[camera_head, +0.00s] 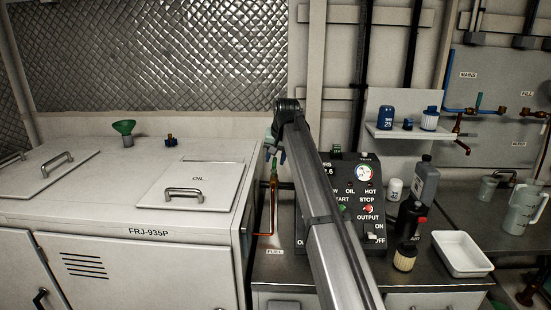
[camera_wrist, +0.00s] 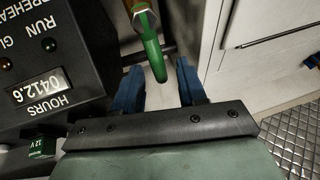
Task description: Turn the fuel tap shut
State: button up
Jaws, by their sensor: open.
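The fuel tap's green lever (camera_wrist: 152,52) shows at the top centre of the wrist view, hanging from a copper-coloured fitting (camera_wrist: 141,9). My gripper (camera_wrist: 159,72) is open, with its two blue fingers apart. The lever's free end appears between the fingertips, with a gap on each side; I cannot tell its depth relative to them. In the head view, a copper pipe (camera_head: 273,205) rises above the FUEL label (camera_head: 275,252), left of the control panel. My arm hides much of the tap and gripper there.
The control panel (camera_head: 365,205) stands right of the pipe; it fills the left of the wrist view (camera_wrist: 50,60). The white cabinet (camera_head: 130,265) is close on the left. Bottles, a jug (camera_head: 523,210) and a white tray (camera_head: 461,253) stand on the right bench.

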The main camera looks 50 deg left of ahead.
jog(key=shift+a+f, duration=0.1)
jog(key=shift+f, duration=0.05)
jog(key=shift+c, duration=0.5)
grip_shut()
